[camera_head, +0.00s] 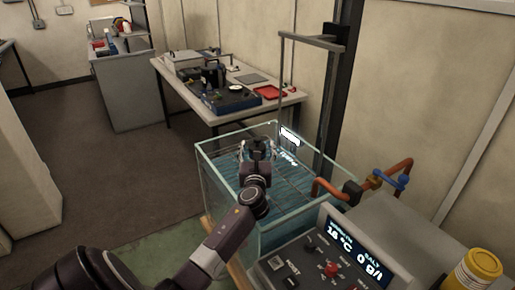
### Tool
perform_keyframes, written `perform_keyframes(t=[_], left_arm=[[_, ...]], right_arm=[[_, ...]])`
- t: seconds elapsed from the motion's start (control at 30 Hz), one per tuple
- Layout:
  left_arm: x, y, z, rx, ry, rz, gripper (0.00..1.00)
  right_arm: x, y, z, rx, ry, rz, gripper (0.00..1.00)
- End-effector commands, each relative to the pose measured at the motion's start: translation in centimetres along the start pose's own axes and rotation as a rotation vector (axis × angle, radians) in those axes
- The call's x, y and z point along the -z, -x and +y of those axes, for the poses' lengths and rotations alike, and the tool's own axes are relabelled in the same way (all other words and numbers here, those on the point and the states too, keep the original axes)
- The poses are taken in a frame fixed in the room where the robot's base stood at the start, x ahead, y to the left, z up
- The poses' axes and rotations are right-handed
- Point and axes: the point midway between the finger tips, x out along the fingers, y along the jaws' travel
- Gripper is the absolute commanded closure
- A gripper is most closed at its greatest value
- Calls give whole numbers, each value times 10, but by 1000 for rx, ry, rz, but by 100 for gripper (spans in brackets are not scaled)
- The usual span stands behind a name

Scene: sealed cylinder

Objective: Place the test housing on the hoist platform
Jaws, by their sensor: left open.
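My left gripper (258,146) is over the glass tank (232,222), with its fingers pointing away from me. It is open. Small dark and pale shapes show around its fingertips, and I cannot tell whether a housing is among them. A blue slatted surface (290,183), perhaps the hoist platform, lies inside the tank below the gripper. A grey hoist frame (310,40) hangs over the tank from a dark upright post. A yellow-lidded cylinder (484,263) stands at the lower right; I cannot tell whether it is the test housing. My right gripper is not in view.
A control panel (330,262) with a lit display stands in front of the tank. Orange pipes with a blue valve handle (388,180) rise at the tank's right. A table (205,108) with equipment and a red tray (270,92) stands behind. Open floor lies left.

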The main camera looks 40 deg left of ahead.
Motion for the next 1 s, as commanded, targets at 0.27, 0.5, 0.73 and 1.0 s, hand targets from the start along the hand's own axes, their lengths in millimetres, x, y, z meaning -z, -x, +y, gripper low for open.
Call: perform_keyframes(t=[0.27, 0.5, 0.73, 1.0], left_arm=[[2, 42, 0, 3, 0, 3, 40], [2, 68, 0, 2, 0, 3, 40], [1, 72, 0, 1, 0, 2, 40], [1, 72, 0, 1, 0, 2, 40]], right_arm=[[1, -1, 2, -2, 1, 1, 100], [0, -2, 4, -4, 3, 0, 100], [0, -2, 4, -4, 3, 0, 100], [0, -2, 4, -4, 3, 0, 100]])
